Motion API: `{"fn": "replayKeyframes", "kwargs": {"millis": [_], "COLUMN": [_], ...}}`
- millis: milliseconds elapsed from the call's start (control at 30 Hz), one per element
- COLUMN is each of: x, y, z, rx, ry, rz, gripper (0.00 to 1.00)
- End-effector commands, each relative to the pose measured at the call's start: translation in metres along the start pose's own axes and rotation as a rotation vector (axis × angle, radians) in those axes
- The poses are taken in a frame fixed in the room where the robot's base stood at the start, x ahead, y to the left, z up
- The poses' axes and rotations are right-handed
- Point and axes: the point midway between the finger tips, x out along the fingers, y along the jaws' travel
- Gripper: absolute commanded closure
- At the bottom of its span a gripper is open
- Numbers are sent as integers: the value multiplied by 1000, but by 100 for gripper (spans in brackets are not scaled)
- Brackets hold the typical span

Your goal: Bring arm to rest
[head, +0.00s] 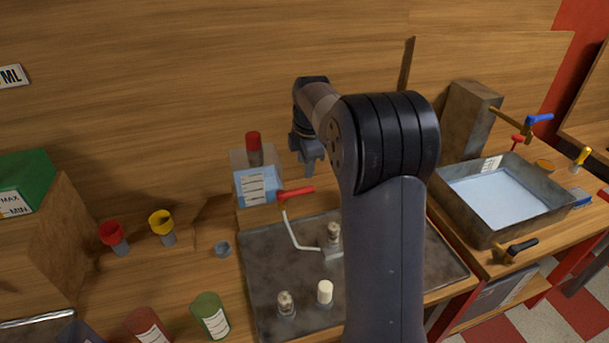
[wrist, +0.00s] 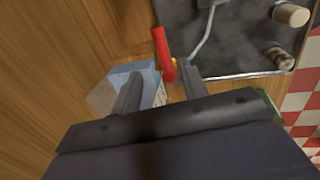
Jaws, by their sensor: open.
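My gripper (head: 308,160) hangs fingers-down in the head view, held out past my bent arm and above the back of the worktop. It is open, and I see nothing held between its fingers. In the wrist view, the two fingers of my gripper (wrist: 160,78) stand apart. A lever with a red handle (head: 295,192) is below and slightly left of the fingertips in the head view. In the wrist view the red handle (wrist: 162,52) shows just beyond the gap between the fingers. My arm hides part of the metal tray.
A clear container with blue liquid (head: 257,187) is beside the red handle. A metal tray (head: 262,262) holds small fittings. Red (head: 113,236) and yellow (head: 163,226) funnel-like pieces stand left. A water basin (head: 460,213) with taps is right. The wooden wall (head: 200,100) rises behind.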

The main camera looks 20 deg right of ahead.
Motion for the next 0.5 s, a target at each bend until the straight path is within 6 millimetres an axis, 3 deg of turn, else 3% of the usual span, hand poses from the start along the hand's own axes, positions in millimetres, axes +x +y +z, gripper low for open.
{"fn": "replayKeyframes", "kwargs": {"millis": [167,500], "x": [-10,-8], "y": [0,0], "z": [0,0], "rx": [0,0], "ry": [0,0], "rz": [0,-2], "gripper": [59,59]}}
